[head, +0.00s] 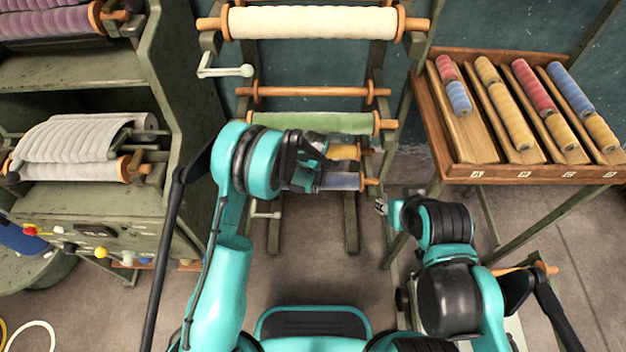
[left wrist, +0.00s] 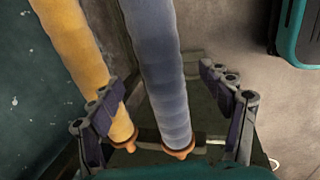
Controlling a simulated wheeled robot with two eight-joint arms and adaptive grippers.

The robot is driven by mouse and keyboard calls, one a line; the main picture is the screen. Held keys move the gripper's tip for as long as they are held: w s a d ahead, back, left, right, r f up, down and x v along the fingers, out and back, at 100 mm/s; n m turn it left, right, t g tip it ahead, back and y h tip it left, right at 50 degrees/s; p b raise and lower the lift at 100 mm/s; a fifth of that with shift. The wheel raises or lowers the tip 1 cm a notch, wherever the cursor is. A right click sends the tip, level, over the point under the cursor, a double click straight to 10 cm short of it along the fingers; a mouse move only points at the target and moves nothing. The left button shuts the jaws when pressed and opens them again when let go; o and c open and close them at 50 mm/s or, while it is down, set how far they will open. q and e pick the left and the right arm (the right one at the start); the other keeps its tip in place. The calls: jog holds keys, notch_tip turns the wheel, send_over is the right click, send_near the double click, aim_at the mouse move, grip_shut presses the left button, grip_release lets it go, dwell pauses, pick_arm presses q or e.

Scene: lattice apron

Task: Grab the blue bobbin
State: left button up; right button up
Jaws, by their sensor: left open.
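The blue bobbin (head: 340,181), a long grey-blue roll with orange ends, lies low on the rack in the head view. In the left wrist view the blue bobbin (left wrist: 157,70) runs between the spread fingers of my left gripper (left wrist: 165,85). My left gripper (head: 318,167) is open, and its arm hides the bobbin's left part in the head view. A yellow bobbin (head: 343,152) lies just above it; in the left wrist view the left finger overlaps this yellow bobbin (left wrist: 75,45). My right gripper (head: 381,207) is right of the rack, too small to tell its opening.
The rack also holds a green roll (head: 345,123) and a cream roll (head: 312,22). A wooden tray (head: 530,172) with several small red, yellow and blue spools stands on the right. A green machine (head: 185,130) with pale rolls stands on the left.

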pick_arm(q)
jog(key=b+x, duration=0.3)
jog(key=x, duration=0.3)
jog(key=shift+d+f, duration=0.1)
jog(key=shift+f, duration=0.2)
jog(key=shift+r, duration=0.1)
jog(key=shift+c, duration=1)
jog(key=c, duration=1.5)
